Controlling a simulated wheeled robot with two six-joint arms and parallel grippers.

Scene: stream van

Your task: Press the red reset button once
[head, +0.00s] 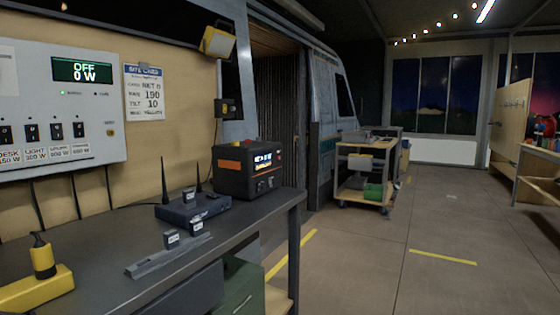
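A pale grey power panel (40,105) hangs on the wall at the left, with its left side cut off by the frame. Its green display (82,70) reads OFF, 0 W. A row of dark switches with labels runs along its lower part. A small reddish spot (110,132) sits near its lower right corner under a small pale label; it is too small to tell whether it is the reset button. Neither of my grippers is in view.
A dark workbench (100,255) stands below the panel. It holds a yellow block with a dark plug (42,258), a grey rail (165,258), a router (192,208) and a black-orange power box (248,170).

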